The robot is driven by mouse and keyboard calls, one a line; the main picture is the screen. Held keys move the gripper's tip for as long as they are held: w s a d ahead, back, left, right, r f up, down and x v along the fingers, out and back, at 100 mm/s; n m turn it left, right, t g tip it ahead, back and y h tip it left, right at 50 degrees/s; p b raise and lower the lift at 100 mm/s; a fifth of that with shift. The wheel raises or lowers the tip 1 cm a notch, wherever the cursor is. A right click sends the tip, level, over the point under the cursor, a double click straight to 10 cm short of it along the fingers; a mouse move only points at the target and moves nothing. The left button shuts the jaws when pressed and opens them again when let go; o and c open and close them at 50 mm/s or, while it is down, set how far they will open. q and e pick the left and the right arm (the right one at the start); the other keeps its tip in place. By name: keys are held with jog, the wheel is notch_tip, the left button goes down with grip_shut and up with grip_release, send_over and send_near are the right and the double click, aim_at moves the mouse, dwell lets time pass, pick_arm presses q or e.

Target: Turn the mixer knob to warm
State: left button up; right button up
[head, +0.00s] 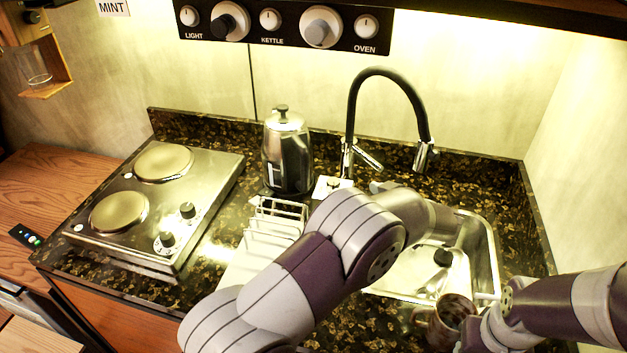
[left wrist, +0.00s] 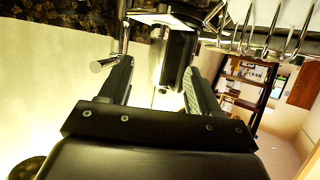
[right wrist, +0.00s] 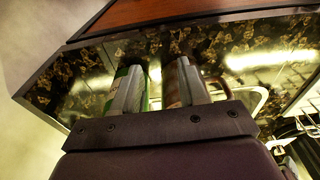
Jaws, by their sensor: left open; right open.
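The black gooseneck tap (head: 385,72) stands behind the sink, with a chrome mixer lever (head: 368,157) at the side of its base. I take this lever as the mixer knob; no warm mark is readable. In the left wrist view a chrome rod (left wrist: 104,64), probably the lever, lies beside the left finger, not between the fingers. My left gripper (left wrist: 158,82) is open and empty; in the head view my own arm mostly hides it near the tap base. My right gripper (right wrist: 157,85) is open near a mug (head: 452,312) at the sink's front.
The steel kettle (head: 287,155) stands left of the tap, near a white card (head: 325,188) and a wire rack (head: 275,222). The sink (head: 484,250) lies right. A two-plate hob (head: 205,180) is at left. A knob panel (head: 290,27) hangs above. A green can (right wrist: 140,95) shows by my right fingers.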

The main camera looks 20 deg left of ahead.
aim_at(334, 182)
pick_arm(q)
jog(key=p+x, duration=0.1)
jog(key=x, duration=1.1)
jog(key=shift+w+a+f, duration=0.1)
jog(key=shift+w+f, duration=0.05)
jog(key=shift+p, duration=0.3)
jog(key=c, duration=1)
